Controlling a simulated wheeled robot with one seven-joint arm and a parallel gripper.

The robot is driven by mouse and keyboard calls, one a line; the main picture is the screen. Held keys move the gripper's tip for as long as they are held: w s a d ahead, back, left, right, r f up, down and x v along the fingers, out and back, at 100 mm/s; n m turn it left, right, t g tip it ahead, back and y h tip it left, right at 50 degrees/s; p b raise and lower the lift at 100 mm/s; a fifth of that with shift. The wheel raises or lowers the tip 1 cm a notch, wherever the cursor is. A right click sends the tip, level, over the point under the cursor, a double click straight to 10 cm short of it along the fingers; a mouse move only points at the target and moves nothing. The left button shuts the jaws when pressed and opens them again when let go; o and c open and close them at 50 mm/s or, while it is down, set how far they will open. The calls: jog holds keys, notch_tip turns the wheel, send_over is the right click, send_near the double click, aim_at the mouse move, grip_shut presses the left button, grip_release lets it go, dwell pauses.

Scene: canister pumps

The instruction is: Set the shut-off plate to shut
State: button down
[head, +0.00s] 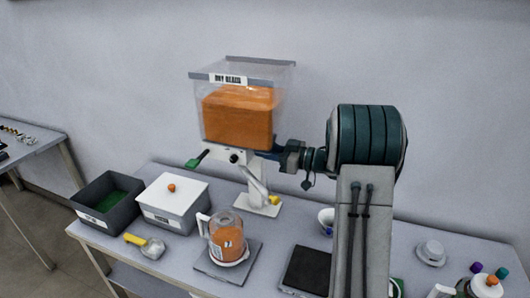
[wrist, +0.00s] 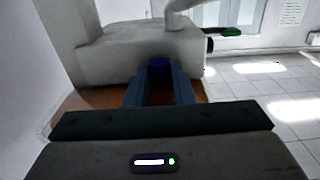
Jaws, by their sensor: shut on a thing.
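The dispenser has a clear hopper (head: 238,110) of orange beads above a white valve body (head: 222,152). A green tab (head: 196,160) sticks out on its left side and also shows in the wrist view (wrist: 230,32). This tab looks like one end of the shut-off plate; the plate's middle is hidden in the body. My gripper (head: 272,155) is at the right side of the valve body. In the wrist view its fingers (wrist: 160,82) are shut on a small blue tab (wrist: 160,63) at the body's face. I cannot tell how far the plate is slid.
A clear jug (head: 228,240) with orange contents stands on a grey pad (head: 210,268) below the dispenser. A white lidded box (head: 172,205), a dark bin (head: 107,203) and a yellow-handled scoop (head: 147,244) are to the left. A black pad (head: 305,270) lies right.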

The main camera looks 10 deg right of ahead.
jog(key=c, duration=1.5)
grip_release()
jog(key=shift+a+r, duration=0.1)
jog(key=shift+o, duration=1.3)
jog(key=shift+w+a, duration=0.1)
jog(key=b+v, duration=0.2)
jog(key=v, duration=1.2)
jog(key=shift+b, duration=0.3)
jog(key=shift+w, duration=0.1)
